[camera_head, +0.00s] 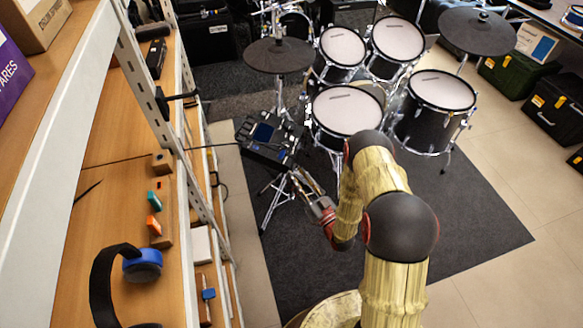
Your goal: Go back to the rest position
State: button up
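My gripper (302,180) is near the middle of the head view, at the end of my yellow arm, which rises from the bottom and bends over. It points up and to the left, just below a dark electronic drum module (266,138) on a stand. Its fingers are small against the stand's metal legs, so I cannot tell how far apart they are. I see no object held between them. From this view I cannot tell whether the gripper touches the stand.
A drum kit (343,112) stands on a dark mat (470,215) ahead. A wooden shelf (95,235) on the left holds headphones (105,285) and small blocks. Black and green cases (520,78) stand at right. Tiled floor (515,290) is clear at lower right.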

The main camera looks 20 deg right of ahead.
jog(key=shift+s+d+f, duration=0.1)
jog(key=shift+s+d, duration=0.05)
jog(key=shift+s, duration=0.4)
